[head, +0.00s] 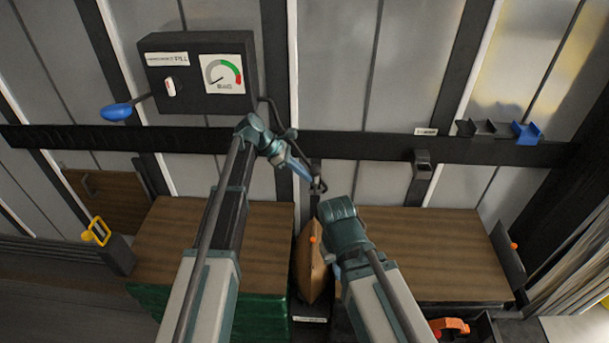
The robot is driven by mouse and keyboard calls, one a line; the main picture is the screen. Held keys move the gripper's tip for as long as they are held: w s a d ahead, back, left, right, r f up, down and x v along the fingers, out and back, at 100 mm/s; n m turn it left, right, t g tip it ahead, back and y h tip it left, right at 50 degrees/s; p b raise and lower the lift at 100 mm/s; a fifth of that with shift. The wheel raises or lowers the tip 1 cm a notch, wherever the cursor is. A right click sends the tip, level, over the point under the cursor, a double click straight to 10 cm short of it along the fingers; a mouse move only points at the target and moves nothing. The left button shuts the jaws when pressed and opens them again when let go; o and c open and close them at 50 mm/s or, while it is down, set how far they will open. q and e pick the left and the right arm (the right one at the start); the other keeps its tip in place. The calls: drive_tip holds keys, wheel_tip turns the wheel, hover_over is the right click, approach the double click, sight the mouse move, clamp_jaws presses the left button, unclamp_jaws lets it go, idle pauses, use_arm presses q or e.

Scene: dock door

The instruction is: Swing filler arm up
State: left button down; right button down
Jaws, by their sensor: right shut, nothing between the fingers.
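A dark filler box (198,75) with a FILL label and a gauge (222,74) is fixed to the wall. A blue-ended lever (117,112) sticks out from its left side. A black bent arm (282,118) comes from its right side and runs down behind my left wrist. My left gripper (318,184) is at the dark lower end of that arm; whether its fingers hold it is unclear. My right gripper (336,270) is shut and empty, mostly hidden below my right wrist, beside a brown bag (312,262) with an orange valve.
Wooden-topped crates (270,225) and (440,245) stand on either side of the bag. A dark rail (370,146) crosses the wall, with a black holder (422,163) and a blue bracket (526,132). A yellow-handled item (97,231) stands at left.

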use_arm(q)
drive_tip(key=p+v, duration=1)
drive_tip(key=v, duration=0.3)
drive_tip(key=shift+a+r, duration=0.3)
drive_tip(key=shift+s+f, duration=0.1)
drive_tip(key=s+f+b, duration=0.4)
drive_tip(key=f+b, duration=0.5)
drive_tip(key=s+f+b, duration=0.4)
drive_tip(key=f+b, duration=0.5)
drive_tip(key=s+f+b, duration=0.4)
drive_tip(key=f+b, duration=0.5)
drive_tip(key=shift+d+f+b, duration=0.25)
drive_tip(key=shift+d+b, duration=0.15)
